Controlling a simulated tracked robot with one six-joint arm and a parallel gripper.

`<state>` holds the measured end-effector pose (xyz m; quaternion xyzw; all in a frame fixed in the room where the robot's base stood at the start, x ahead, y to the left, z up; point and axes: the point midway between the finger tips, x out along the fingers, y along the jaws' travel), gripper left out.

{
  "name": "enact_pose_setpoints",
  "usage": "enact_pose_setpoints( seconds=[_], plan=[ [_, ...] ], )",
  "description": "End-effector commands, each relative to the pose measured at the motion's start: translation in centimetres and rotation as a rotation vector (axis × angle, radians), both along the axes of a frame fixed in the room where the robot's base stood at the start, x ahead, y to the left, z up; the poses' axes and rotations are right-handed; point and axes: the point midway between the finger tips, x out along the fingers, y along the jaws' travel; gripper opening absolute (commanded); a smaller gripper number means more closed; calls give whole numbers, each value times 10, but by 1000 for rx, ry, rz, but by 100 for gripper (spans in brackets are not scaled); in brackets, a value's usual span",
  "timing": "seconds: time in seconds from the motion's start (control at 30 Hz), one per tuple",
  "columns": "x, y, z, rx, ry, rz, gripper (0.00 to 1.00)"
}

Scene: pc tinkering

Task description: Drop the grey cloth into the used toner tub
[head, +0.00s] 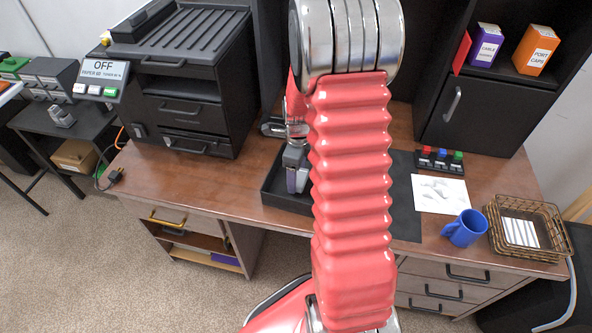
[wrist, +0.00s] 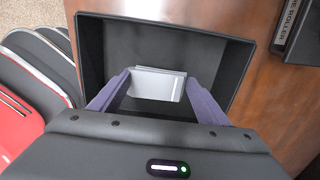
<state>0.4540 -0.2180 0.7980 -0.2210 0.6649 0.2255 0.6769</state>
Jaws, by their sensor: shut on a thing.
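My gripper (wrist: 158,82) has purple fingers and is shut on a pale grey, flat-sided piece that I take to be the grey cloth (wrist: 157,86). The fingers sit over the inside of a black, open tub (wrist: 225,60), apparently the used toner tub; no label on it shows. In the head view my gripper (head: 297,178) points down at the black tub (head: 273,190) on the desk, left of my red arm. The arm hides the right part of the tub, and I cannot make out the cloth there. I cannot tell whether the cloth touches the tub floor.
A black printer (head: 190,90) stands behind left on the desk. On the right are a dark mat (head: 404,210), a white sheet (head: 440,193), a blue mug (head: 464,229) and a wire basket (head: 560,240). A dark labelled item (wrist: 300,30) lies right of the tub.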

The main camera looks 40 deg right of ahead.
Motion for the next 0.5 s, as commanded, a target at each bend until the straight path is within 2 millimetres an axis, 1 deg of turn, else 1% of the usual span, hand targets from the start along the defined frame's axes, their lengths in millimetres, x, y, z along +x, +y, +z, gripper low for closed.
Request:
enact_pose_setpoints(
  seconds=[0.3, 0.33, 0.5],
  plan=[
    [0, 0, -1, 0, 0, -1, 36],
    [0, 0, -1, 0, 0, -1, 71],
    [0, 0, -1, 0, 0, -1, 83]
  ],
)
